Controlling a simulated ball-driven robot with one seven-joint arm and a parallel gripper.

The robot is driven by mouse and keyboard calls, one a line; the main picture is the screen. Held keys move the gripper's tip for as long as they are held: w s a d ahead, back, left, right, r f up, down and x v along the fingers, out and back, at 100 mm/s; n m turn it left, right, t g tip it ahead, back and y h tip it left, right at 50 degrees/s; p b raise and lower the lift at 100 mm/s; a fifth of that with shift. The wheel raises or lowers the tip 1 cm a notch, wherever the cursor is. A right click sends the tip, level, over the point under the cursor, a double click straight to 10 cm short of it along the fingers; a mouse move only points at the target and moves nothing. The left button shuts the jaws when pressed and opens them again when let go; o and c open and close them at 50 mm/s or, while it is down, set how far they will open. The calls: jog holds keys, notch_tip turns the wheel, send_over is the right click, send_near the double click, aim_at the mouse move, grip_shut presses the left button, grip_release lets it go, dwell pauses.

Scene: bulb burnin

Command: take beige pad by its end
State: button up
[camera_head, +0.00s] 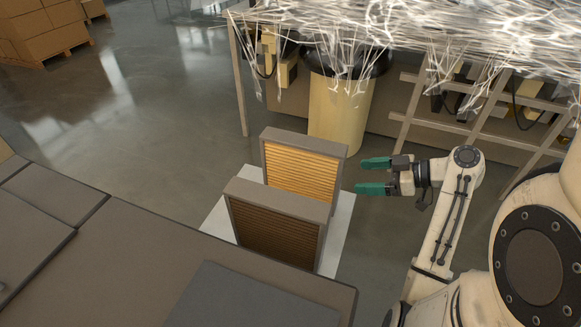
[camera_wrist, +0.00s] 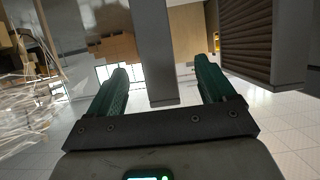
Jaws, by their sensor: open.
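The beige pad (camera_head: 300,171) is a ribbed, light tan panel in a grey frame. It stands upright, behind a darker brown ribbed pad (camera_head: 270,236) in a similar grey frame. My gripper (camera_head: 360,176) is open, its two green fingers pointing left toward the right end of the beige pad, apparently just short of it. In the wrist view, a grey frame end (camera_wrist: 153,50), seemingly that of the beige pad, shows between the open fingers (camera_wrist: 161,67). The brown pad (camera_wrist: 262,42) shows to their right. The beige pad's lower part is partly hidden by the brown pad.
Both pads stand on a white base (camera_head: 338,238). A yellow bin (camera_head: 338,115) with a dark top stands close behind. A wrapped rack (camera_head: 460,108) lies behind and right. A brown surface (camera_head: 150,240) fills the front left. Open floor (camera_head: 160,100) lies at the left.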

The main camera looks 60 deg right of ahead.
aim_at(330, 175)
jog(key=shift+d+p+x, duration=0.15)
jog(key=shift+p+x, duration=0.35)
jog(key=shift+x, duration=2.2)
jog(key=shift+d+p+x, duration=0.15)
jog(key=shift+p+x, duration=0.3)
jog(key=shift+x, duration=2.25)
jog(key=shift+r, duration=0.1)
jog(key=c, duration=1.3)
jog(key=shift+o, duration=0.2)
